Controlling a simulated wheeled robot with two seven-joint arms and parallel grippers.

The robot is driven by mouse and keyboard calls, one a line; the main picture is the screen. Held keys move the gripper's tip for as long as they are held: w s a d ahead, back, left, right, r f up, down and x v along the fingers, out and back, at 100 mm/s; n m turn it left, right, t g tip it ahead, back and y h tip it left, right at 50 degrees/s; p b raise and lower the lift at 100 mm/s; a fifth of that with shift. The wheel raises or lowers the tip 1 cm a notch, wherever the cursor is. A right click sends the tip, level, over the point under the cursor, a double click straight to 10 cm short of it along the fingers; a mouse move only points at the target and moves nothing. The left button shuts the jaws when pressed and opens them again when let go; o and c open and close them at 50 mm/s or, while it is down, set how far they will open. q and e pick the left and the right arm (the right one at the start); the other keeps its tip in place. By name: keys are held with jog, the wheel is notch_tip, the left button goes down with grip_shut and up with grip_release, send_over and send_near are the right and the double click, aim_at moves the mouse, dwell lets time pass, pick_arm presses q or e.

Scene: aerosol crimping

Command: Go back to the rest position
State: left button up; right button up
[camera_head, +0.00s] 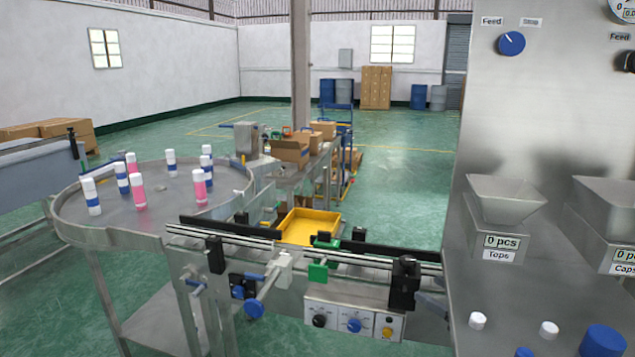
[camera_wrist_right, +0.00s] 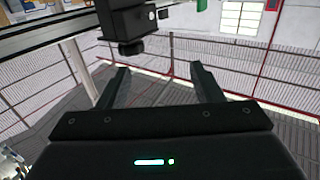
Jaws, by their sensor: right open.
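My right gripper (camera_wrist_right: 158,78) shows in the right wrist view. Its two dark fingers stand wide apart with nothing between them. A dark machine part (camera_wrist_right: 130,28) with a round black knob is beyond the fingers, near the top of that view. In the head view I cannot clearly make out either gripper. My left gripper does not show in either view.
A round steel table (camera_head: 110,215) carries several white-capped pink and blue cans. A conveyor rail (camera_head: 350,258) with a yellow tray (camera_head: 300,228) behind it runs rightward. A steel machine with a Tops hopper (camera_head: 503,205) and loose caps stands right. Green floor is open behind.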

jog(key=s+a+f+m+g+h, duration=0.35)
jog(key=s+f+h, duration=0.65)
jog(key=f, duration=0.5)
jog(key=s+a+f+m+g+h, duration=0.2)
jog(key=s+g, duration=0.5)
jog(key=s, duration=1.5)
notch_tip(320, 180, down, 28)
jog(key=s+g, duration=0.1)
jog(key=s, duration=0.1)
jog(key=s+d+f+g, duration=0.1)
jog(key=s+d+f, duration=0.2)
jog(key=s+f, duration=1.6)
jog(key=shift+s+f, duration=0.35)
jog(key=shift+s, duration=0.2)
